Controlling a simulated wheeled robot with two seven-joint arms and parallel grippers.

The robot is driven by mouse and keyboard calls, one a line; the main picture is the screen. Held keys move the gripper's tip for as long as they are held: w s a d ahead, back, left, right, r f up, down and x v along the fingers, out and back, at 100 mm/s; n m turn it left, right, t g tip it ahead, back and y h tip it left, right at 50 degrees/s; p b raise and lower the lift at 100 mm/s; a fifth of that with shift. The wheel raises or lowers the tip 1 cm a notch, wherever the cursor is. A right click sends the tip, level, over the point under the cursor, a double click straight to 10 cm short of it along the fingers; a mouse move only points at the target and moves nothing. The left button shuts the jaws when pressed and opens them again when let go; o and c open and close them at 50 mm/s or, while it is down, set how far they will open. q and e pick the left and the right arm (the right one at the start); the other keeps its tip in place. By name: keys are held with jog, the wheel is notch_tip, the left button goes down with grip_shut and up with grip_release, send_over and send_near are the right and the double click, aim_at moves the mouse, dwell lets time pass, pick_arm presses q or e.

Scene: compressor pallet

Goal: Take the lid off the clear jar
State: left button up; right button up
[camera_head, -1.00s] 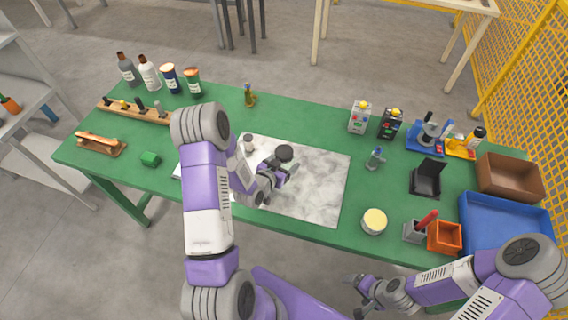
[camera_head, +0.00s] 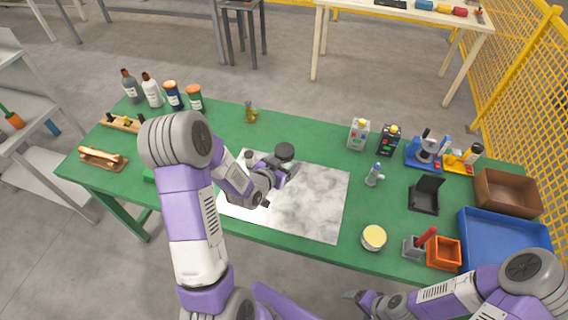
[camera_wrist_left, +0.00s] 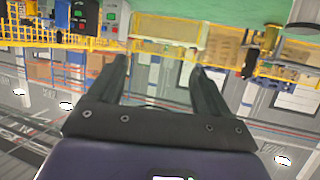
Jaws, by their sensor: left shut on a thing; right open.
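The clear jar shows mainly by its round black lid (camera_head: 285,151), which sits above the pale marbled mat. The jar's clear body is hard to make out. My left gripper (camera_head: 286,170) is at the jar just under the lid, its fingers shut on the jar. In the left wrist view the two dark fingers (camera_wrist_left: 155,75) stand apart, with a faint see-through shape between them. My right gripper (camera_head: 357,299) is open and empty at the bottom of the head view, in front of the table and well away from the jar.
The marbled mat (camera_head: 315,205) lies on the green table (camera_head: 310,137). A yellow-topped tub (camera_head: 374,237), a small bottle (camera_head: 374,174), an orange bin (camera_head: 444,253) and a blue tray (camera_head: 505,240) stand to the right. Several bottles stand at the back left. The mat's right part is clear.

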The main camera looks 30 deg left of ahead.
pick_arm(q)
jog(key=c, duration=0.9)
jog(key=d, duration=1.2)
jog(key=shift+s+d+f, duration=0.2)
jog(key=shift+s+d, duration=0.05)
jog(key=shift+s, duration=0.1)
